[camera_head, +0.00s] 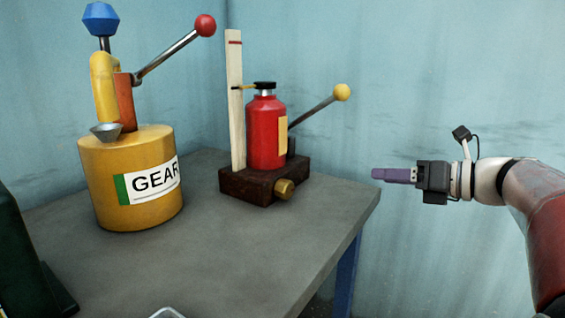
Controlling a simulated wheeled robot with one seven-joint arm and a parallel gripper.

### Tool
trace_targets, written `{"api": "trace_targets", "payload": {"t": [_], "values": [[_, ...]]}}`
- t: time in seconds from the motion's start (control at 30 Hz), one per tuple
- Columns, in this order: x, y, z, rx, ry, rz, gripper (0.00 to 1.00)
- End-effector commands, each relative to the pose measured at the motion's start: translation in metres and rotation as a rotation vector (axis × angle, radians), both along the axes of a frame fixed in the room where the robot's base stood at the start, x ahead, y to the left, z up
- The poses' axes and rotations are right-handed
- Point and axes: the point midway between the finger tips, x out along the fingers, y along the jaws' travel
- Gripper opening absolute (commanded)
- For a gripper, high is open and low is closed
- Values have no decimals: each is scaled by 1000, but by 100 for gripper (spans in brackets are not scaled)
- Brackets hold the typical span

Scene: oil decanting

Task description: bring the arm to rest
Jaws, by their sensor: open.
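My gripper (378,174) is at the right of the head view, off the right edge of the table and in front of the wall. Its purple fingers point left, towards the red bottle (264,135). From this side the fingers overlap, so the gap between them does not show. I see nothing held in it. My arm reaches in from the right edge, roughly level. The gripper is apart from the table and from everything on it.
The grey table (235,250) bears a yellow drum (105,190) labelled GEAR with a red-knobbed lever. The red bottle stands on a dark wooden block (245,185), beside an upright wooden strip (236,100) and a yellow-knobbed lever (320,107). A dark object (22,255) is at the left.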

Motion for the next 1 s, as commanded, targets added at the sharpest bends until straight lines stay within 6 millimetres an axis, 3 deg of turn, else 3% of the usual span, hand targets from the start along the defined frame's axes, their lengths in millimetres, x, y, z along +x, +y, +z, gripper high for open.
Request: {"api": "trace_targets", "payload": {"t": [0.27, 0.43, 0.53, 0.67, 0.77, 0.9, 1.0], "values": [[20, 4, 42, 296, 4, -301, 48], [18, -10, 64, 678, 86, -588, 48], [7, -25, 56, 969, 194, -777, 48], [-22, -39, 19, 1349, 391, -1013, 48], [-54, -39, -29, 1622, 580, -1199, 48], [-113, -16, -108, 1940, 888, -1481, 48], [-156, 8, -154, 2081, 1084, -1675, 48]]}}
